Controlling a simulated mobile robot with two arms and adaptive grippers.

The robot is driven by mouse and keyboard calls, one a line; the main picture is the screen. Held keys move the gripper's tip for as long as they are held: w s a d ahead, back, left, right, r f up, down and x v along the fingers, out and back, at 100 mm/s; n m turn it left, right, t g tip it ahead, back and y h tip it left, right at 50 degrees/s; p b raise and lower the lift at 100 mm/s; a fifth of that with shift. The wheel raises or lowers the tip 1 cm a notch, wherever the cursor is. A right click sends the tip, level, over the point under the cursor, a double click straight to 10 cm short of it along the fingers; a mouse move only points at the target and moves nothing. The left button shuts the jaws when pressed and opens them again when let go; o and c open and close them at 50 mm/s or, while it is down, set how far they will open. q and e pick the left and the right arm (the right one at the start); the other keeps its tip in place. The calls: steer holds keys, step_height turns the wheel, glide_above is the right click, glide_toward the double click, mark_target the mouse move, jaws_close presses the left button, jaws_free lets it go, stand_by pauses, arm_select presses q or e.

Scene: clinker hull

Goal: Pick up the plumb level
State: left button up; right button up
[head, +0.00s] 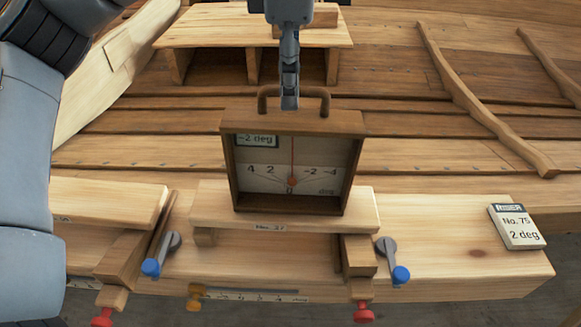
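The plumb level (232,190) is a dark brown wooden box with a handle on top. It stands upright on a light plank (365,210) labelled No. 27. Its pale face has a scale, a red needle hanging near 0, and a "-2 deg" tag. My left gripper (289,103) points down at the middle of the handle, with its fingertips overlapping the handle bar and close to the box top. The fingers show edge-on, so I cannot see whether they are apart or closed on the handle. My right gripper is not in view.
A card (517,227) reading "No. 75, 2 deg" lies on the bench beam (450,240) at right. Blue-tipped levers (393,262) and red knobs (363,313) sit along the front. A wooden shelf box (215,36) stands behind, on the planked hull. The beam right of the level is mostly clear.

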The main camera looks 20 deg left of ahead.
mark_target(288, 113)
arm_select(q)
steer(key=f+p, duration=0.1)
steer(key=f, duration=0.1)
steer(key=f+p, duration=0.1)
steer(key=f, duration=0.1)
steer(key=shift+s+a+f, duration=0.15)
steer(key=shift+a+f, duration=0.05)
steer(key=shift+f, duration=0.6)
jaws_close()
steer(key=shift+r, duration=0.1)
